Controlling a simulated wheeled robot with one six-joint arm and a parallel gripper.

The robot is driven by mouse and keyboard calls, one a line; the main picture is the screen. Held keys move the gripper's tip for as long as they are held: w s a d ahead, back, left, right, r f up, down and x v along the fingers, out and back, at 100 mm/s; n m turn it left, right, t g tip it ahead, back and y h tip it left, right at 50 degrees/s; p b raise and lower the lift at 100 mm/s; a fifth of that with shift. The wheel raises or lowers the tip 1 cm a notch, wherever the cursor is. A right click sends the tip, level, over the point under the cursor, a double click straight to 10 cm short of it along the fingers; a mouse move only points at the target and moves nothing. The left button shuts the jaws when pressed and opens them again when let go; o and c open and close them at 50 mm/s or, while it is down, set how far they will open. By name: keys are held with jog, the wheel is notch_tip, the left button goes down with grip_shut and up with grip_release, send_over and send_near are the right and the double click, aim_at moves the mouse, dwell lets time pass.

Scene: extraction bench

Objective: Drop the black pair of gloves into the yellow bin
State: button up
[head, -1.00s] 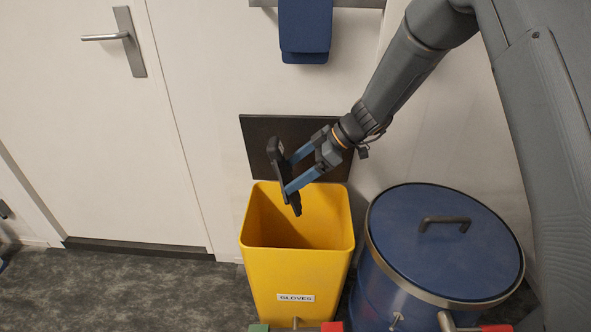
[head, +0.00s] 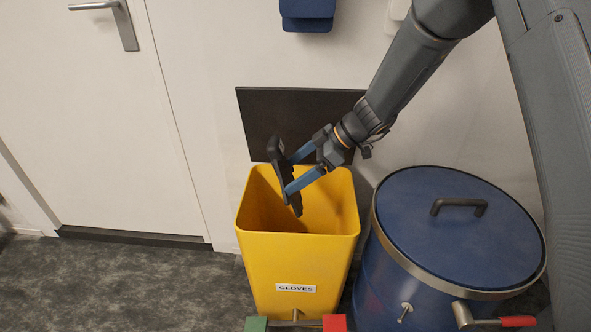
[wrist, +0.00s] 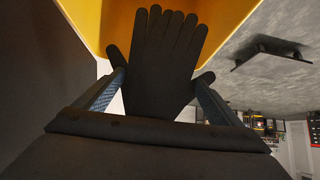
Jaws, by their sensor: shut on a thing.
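The black pair of gloves (head: 284,178) is held between the blue fingers of my gripper (head: 289,177), over the opening of the yellow bin. In the wrist view the gloves (wrist: 158,70) lie flat together, fingers pointing toward the bin, with my gripper (wrist: 160,85) shut on them from both sides. The yellow bin (head: 296,262) stands open on the floor and carries a "GLOVES" label. Its inside looks empty where it shows, but its floor is hidden. The bin's yellow wall (wrist: 88,22) also shows at the top of the wrist view.
A blue drum (head: 450,235) with a closed lid and handle stands right of the bin. A dark wall panel (head: 290,112) is behind the bin. A white door (head: 85,130) is at the left, with clear grey floor (head: 130,285) before it.

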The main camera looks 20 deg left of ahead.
jog(key=shift+f+b, duration=2.95)
jog(key=shift+f, duration=0.5)
jog(key=o, duration=0.9)
jog(key=shift+r, duration=0.1)
jog(key=v, duration=0.7)
jog(key=s+d+r+m+t+h+p, duration=0.1)
jog(key=s+d+r+m+h, duration=0.3)
jog(key=s+d+m, duration=0.65)
jog(key=s+d+r+m+t+h, duration=0.1)
jog(key=s+d+r+m+h, duration=0.45)
jog(key=s+d, duration=0.85)
jog(key=shift+s+d+r+m+y+p, duration=0.1)
jog(key=shift+d+r+m+p, duration=0.95)
jog(key=shift+p, duration=1.75)
jog(key=shift+w+d+r+m+y+p, duration=0.1)
jog(key=shift+d+r+m+p, duration=0.4)
jog(key=shift+d+r+p, duration=1.4)
jog(key=shift+s+d+r+m+y+p, duration=0.1)
jog(key=shift+d+r+m+p, duration=1.05)
jog(key=shift+p, duration=2.55)
